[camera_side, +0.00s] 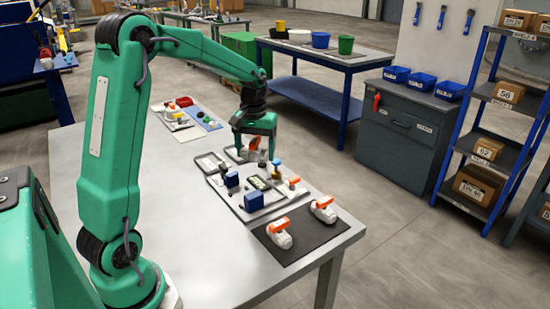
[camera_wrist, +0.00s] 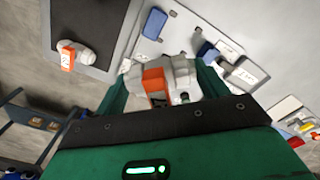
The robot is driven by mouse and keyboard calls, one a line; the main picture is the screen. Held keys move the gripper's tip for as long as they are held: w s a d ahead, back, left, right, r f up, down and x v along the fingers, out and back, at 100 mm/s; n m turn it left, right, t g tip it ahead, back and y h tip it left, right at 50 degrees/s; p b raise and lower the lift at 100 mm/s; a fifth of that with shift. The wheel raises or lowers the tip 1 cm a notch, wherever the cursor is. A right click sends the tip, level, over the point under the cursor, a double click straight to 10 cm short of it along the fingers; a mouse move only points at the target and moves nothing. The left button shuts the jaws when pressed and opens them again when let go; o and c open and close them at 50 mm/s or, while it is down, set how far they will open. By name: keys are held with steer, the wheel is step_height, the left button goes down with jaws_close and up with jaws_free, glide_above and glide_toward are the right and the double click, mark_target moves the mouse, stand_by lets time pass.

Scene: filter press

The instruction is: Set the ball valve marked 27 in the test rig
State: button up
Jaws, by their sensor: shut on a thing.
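My gripper (camera_side: 253,154) is shut on a ball valve with an orange handle (camera_side: 255,144) and holds it above the far part of the rig. In the wrist view the held valve (camera_wrist: 181,70) is pale grey, and it sits between both fingers of my gripper (camera_wrist: 163,82). Its number is not readable. The test rig (camera_side: 226,195) is a grey plate with blue blocks, which also shows in the wrist view (camera_wrist: 182,22).
A small part with a blue top (camera_side: 276,168) stands upright on the rig near my gripper. A tray area with red and blue items (camera_side: 205,119) lies farther back on the table. The bare tabletop (camera_side: 215,255) in front of the rig is clear.

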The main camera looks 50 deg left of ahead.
steer(key=s+a+f+n, duration=0.2)
steer(key=s+a+n, duration=0.2)
steer(key=a, duration=0.5)
steer(key=s+a+f+n, duration=0.2)
steer(key=s+a+n, duration=0.3)
steer(key=a, duration=0.5)
steer(key=shift+s+a+n, duration=0.2)
steer(key=shift+s+n, duration=0.05)
steer(key=shift+n, duration=0.15)
steer(key=shift+f, duration=0.2)
glide_above(176, 175)
step_height(176, 175, down, 7)
steer(key=shift+s+r, duration=0.1)
steer(key=shift+f, duration=2.05)
steer(key=shift+f, duration=0.1)
